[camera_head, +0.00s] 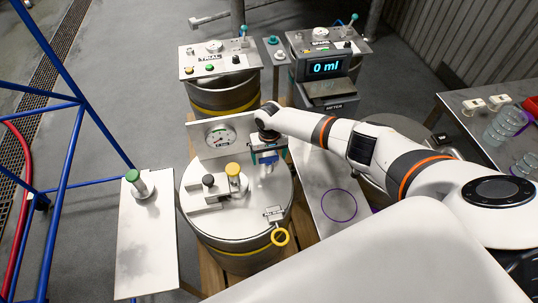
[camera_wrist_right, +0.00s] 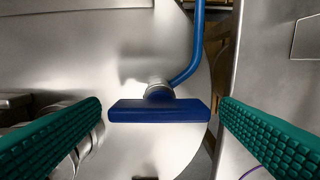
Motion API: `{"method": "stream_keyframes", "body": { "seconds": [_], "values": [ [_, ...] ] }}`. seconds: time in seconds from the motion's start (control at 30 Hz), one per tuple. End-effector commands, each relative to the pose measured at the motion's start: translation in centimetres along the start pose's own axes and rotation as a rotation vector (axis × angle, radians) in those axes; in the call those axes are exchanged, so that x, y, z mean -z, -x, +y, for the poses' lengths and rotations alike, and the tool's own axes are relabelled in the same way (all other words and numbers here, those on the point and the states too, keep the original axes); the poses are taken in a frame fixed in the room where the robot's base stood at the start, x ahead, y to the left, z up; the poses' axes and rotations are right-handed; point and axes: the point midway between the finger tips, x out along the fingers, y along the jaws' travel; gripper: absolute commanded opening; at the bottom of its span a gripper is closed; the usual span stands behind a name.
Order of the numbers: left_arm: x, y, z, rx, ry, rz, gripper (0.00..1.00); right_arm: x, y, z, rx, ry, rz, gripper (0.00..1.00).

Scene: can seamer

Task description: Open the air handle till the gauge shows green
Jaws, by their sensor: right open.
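The air handle (camera_wrist_right: 160,111) is a blue crossbar on a round grey hub, with a blue pipe (camera_wrist_right: 195,50) curving up behind it. My right gripper (camera_wrist_right: 162,130) is open, with one green ribbed finger on each side of the bar and a narrow gap at each end. In the head view my right gripper (camera_head: 268,158) is over the right side of the near drum's lid and mostly hides the handle. The round gauge (camera_head: 220,136) stands on an upright plate just left of it. Its needle is too small to read surely. My left gripper is not in view.
A meter (camera_head: 325,68) reading 0 ml stands behind. A table with a green button (camera_head: 132,176) is at left.

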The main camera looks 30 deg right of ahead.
Motion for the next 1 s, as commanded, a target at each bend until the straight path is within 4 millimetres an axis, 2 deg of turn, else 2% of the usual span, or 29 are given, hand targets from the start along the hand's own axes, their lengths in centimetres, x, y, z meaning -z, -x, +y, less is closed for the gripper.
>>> {"method": "stream_keyframes", "body": {
  "seconds": [0.3, 0.57, 0.77, 1.0],
  "values": [
    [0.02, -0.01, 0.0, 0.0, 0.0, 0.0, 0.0, -0.01, -0.22, 0.03, 0.0, 0.0, -0.001, 0.84],
    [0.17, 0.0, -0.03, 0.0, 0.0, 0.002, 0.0, -0.01, -0.2, 0.01, 0.0, 0.0, 0.0, 0.41],
    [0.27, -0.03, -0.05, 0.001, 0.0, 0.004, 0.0, -0.01, -0.21, 0.0, 0.0, 0.011, 0.0, 0.41],
    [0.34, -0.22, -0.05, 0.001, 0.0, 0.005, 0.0, -0.03, -0.23, 0.03, -0.001, 0.1, -0.001, 0.41]
  ]
}}
